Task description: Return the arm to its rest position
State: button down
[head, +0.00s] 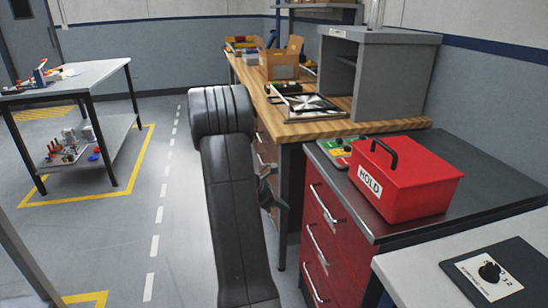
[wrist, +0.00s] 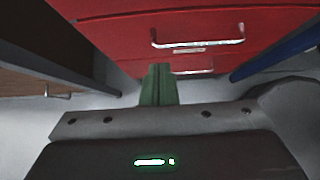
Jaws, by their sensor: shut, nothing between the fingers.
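My gripper (wrist: 158,70) shows in the wrist view with its green fingers shut together and nothing between them. It points toward the front of the red drawer cabinet (wrist: 110,35), whose metal drawer handles (wrist: 198,43) lie beyond the fingertips. Whether the fingers touch the cabinet cannot be told, but no contact shows. In the head view my dark arm rises in the middle, over the floor left of the benches. It hides most of the gripper there; only a dark part shows at its right, near the wooden bench's drawers.
The red cabinet (head: 326,225) carries a red HOLD box (head: 405,185). A cart (head: 95,72) stands at left. The floor (head: 120,235) left of my arm is clear.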

jog(key=b, duration=0.2)
send_near(319, 220)
notch_tip(319, 220, down, 4)
jog(key=d, duration=0.3)
jog(key=shift+w+d+f, duration=0.2)
jog(key=shift+w+d, duration=0.2)
jog(key=shift+d, duration=0.25)
jog(key=shift+r, duration=0.1)
